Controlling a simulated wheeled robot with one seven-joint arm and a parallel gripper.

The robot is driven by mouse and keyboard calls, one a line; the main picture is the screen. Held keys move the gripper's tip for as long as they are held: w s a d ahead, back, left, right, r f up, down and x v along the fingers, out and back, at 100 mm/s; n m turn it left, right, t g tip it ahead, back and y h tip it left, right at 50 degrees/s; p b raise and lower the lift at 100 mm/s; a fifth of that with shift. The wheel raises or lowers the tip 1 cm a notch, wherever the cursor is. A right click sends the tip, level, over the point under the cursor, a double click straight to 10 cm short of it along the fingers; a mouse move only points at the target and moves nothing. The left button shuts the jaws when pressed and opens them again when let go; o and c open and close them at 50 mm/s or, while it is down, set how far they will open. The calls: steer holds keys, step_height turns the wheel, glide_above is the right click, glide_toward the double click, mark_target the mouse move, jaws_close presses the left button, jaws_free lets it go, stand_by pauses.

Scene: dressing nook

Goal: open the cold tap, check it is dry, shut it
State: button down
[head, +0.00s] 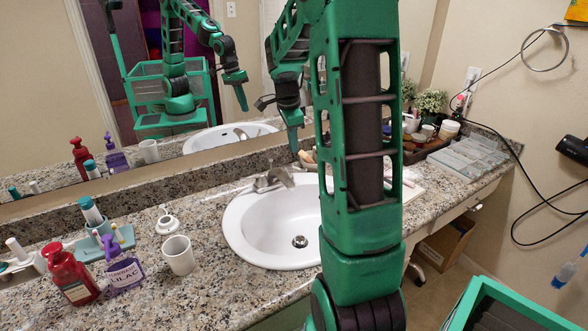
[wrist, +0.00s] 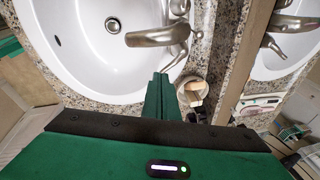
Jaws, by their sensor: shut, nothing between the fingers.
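The brushed-metal faucet (head: 274,180) stands at the back rim of the white sink (head: 236,235). In the wrist view its spout (wrist: 150,38) reaches over the bowl, and no water shows coming from it. The lever nearest my fingers, apparently the cold tap (wrist: 180,57), sits beside the spout; whether it is open or shut I cannot tell. My gripper (head: 295,150) is shut and empty, pointing down above the right side of the faucet. In the wrist view my gripper (wrist: 161,77) has its tips close to that lever; contact is unclear. My arm hides the sink's right part.
A small dish (wrist: 192,92) with a light block stands beside the faucet. A white cup (head: 178,255), red pump bottle (head: 70,275) and lilac bottle (head: 124,270) stand left of the sink. The mirror (head: 60,110) rises behind. Clear trays (head: 468,157) stand at right.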

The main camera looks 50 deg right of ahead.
steer(key=d+f+n, duration=0.3)
steer(key=f+n, duration=0.6)
steer(key=f, duration=0.1)
steer(key=shift+w+d+f+n+h, duration=0.2)
steer(key=shift+w+n+h, duration=0.1)
steer(key=shift+w+n, duration=0.1)
stand_by(0.3)
steer(key=shift+a, duration=0.1)
